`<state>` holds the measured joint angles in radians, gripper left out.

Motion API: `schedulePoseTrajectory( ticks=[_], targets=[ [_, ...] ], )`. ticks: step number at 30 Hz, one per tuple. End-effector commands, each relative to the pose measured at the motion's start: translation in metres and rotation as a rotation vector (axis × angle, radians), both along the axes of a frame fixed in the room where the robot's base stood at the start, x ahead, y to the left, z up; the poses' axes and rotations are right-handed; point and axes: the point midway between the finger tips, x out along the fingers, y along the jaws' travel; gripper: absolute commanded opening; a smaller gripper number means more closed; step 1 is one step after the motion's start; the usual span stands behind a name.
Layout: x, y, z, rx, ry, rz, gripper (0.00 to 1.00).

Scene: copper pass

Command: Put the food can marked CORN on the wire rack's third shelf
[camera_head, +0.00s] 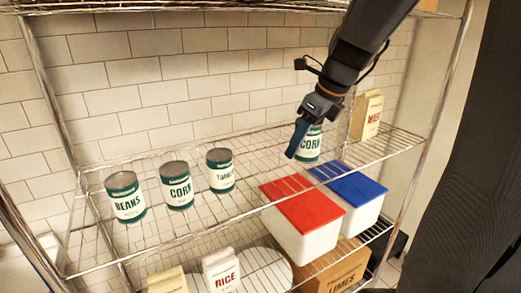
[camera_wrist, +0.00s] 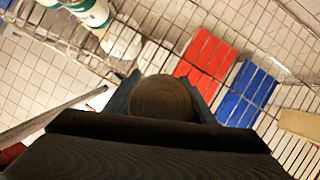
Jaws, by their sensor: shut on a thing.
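My gripper (camera_head: 306,138) is shut on a food can marked CORN (camera_head: 311,147), white with a green label band, at the right part of a wire shelf (camera_head: 262,187). The can looks upright; I cannot tell whether its base touches the wires. In the wrist view the can's dark round top (camera_wrist: 162,97) sits between the two fingers. A second can marked CORN (camera_head: 177,187) stands on the same shelf at the left, between a BEANS can (camera_head: 126,198) and another green-and-white can (camera_head: 220,172) with a partly readable label.
A pale bag (camera_head: 368,115) stands at the shelf's right end. Below are a red-lidded bin (camera_head: 300,238), a blue-lidded bin (camera_head: 352,186), a RICE bag (camera_head: 221,271) and a LIMES box (camera_head: 338,273). Bare wires lie between the standing cans and my gripper. A tiled wall is behind.

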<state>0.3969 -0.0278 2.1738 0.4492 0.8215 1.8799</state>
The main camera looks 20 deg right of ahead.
Motion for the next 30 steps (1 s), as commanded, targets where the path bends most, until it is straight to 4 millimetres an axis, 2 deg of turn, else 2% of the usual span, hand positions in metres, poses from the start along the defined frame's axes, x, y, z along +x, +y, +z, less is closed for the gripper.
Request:
schedulePoseTrajectory(
  ticks=[3,8,12,20,24,30],
  targets=[
    [0.026,0.006,0.002,0.000,0.001,0.004,0.12],
    [0.057,0.012,0.001,0.000,0.000,0.003,0.12],
    [0.055,0.011,-0.020,0.000,0.002,-0.001,0.12],
    [0.055,0.011,-0.042,0.001,0.002,0.000,0.12],
    [0.054,0.011,-0.063,0.002,0.003,0.000,0.12],
    [0.059,0.012,-0.069,-0.001,-0.001,0.001,0.12]
  ],
)
